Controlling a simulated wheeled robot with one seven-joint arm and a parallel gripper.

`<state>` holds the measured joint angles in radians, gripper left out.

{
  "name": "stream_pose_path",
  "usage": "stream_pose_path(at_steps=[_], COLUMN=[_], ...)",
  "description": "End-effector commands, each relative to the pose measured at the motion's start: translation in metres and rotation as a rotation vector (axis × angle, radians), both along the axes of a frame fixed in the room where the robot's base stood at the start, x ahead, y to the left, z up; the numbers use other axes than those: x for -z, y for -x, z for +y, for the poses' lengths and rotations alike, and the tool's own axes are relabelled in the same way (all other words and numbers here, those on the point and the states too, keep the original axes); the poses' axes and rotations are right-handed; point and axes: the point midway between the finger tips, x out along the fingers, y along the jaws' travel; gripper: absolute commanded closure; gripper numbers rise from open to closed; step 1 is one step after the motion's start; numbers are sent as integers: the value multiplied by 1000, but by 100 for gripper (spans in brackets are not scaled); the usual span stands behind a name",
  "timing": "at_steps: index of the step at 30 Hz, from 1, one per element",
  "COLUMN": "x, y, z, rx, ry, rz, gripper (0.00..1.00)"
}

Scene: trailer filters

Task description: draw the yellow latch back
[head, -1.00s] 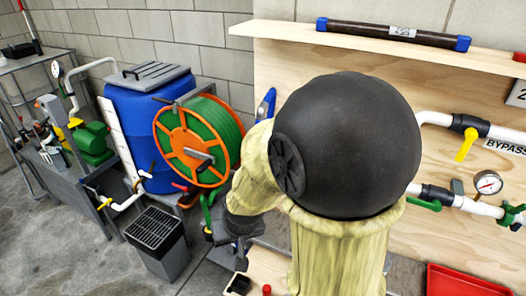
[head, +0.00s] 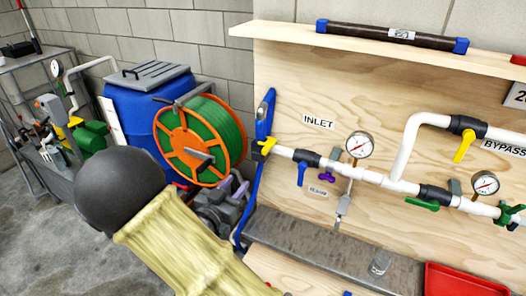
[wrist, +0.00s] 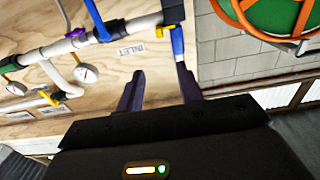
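The yellow latch (head: 266,146) sits at the left end of the white inlet pipe, where the blue hose (head: 257,130) joins it. In the head view my gripper (head: 232,186) is low and left of the latch, partly hidden behind my arm.
A blue valve handle (head: 302,174) and a gauge (head: 360,145) are right of the latch. Another yellow handle (head: 465,146) is on the bypass pipe. An orange-rimmed hose reel (head: 190,146) and blue barrel (head: 140,110) stand left. A red tray (head: 470,281) is lower right.

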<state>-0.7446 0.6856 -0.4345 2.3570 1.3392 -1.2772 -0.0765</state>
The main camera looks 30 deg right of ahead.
Motion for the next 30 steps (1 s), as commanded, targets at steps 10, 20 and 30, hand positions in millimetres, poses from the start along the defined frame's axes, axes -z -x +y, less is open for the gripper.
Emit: stream_pose_path(at_steps=[10,20,30], x=[0,-2,-2], y=[-2,-27,-64], z=[-3,-37,-84], rx=[1,5,3], ry=[-1,-1,-2], rz=[0,1,0], gripper=[64,64,64])
